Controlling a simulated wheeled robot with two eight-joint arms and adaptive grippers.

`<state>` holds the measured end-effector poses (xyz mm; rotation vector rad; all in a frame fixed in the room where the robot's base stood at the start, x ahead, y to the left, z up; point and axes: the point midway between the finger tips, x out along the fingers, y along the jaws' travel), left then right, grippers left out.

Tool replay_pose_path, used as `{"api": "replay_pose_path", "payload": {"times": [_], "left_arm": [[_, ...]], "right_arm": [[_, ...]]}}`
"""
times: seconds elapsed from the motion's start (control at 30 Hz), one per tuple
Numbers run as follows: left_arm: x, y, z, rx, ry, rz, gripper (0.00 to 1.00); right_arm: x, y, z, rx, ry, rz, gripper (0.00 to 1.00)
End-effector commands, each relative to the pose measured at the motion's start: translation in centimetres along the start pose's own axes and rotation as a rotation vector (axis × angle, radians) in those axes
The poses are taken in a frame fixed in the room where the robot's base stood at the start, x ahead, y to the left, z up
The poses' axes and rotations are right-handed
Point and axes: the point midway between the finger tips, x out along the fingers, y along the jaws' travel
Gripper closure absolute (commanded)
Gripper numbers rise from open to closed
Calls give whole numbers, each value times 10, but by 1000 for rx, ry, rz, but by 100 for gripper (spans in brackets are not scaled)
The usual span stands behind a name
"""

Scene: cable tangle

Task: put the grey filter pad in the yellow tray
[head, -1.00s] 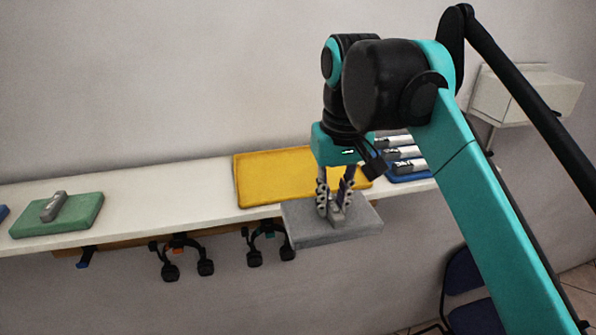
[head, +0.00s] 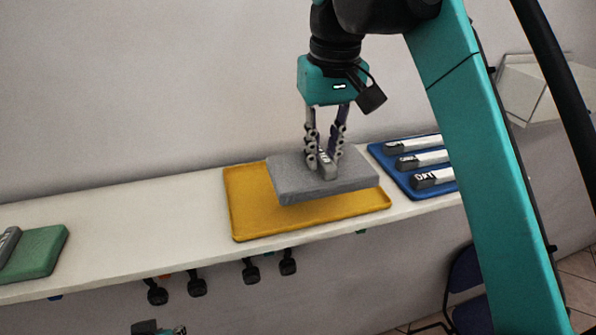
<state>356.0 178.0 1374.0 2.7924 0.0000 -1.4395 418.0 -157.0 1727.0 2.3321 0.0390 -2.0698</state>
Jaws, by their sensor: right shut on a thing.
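The grey filter pad (head: 300,186) is a flat grey slab with a small raised grip on top. My right gripper (head: 325,168) is shut on that grip and holds the pad roughly level. The pad covers the back and middle part of the yellow tray (head: 250,217) in the head view. A strip of the tray shows at its left and front. I cannot tell whether the pad touches the tray. My left gripper is not in view, though a small dark and teal part shows at the bottom edge.
A blue tray (head: 375,151) with several white and grey items stands right of the yellow tray. A green pad (head: 38,252) with a grey grip lies at the far left of the white shelf (head: 140,225). The shelf between them is clear. Several dark clips hang below the front edge.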

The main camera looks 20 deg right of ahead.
Motion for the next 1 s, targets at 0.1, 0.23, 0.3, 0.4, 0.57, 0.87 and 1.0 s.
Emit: {"api": "replay_pose_path", "payload": {"times": [0.1, 0.23, 0.3, 0.4, 0.57, 0.87, 1.0], "left_arm": [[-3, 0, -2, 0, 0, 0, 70], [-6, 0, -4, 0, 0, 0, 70], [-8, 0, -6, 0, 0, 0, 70], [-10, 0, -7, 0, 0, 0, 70], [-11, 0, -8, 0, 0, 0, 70], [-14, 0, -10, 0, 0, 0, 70], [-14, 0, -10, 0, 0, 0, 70]], "right_arm": [[17, 0, -24, 0, 0, 0, 100], [40, -1, -54, 0, 0, 0, 100], [51, -1, -68, 0, 0, 0, 100], [64, -2, -84, 0, 0, 0, 100], [76, -2, -97, 0, 0, 0, 100], [111, -2, -94, 0, 0, 0, 100], [117, -2, -93, 0, 0, 0, 100]]}}
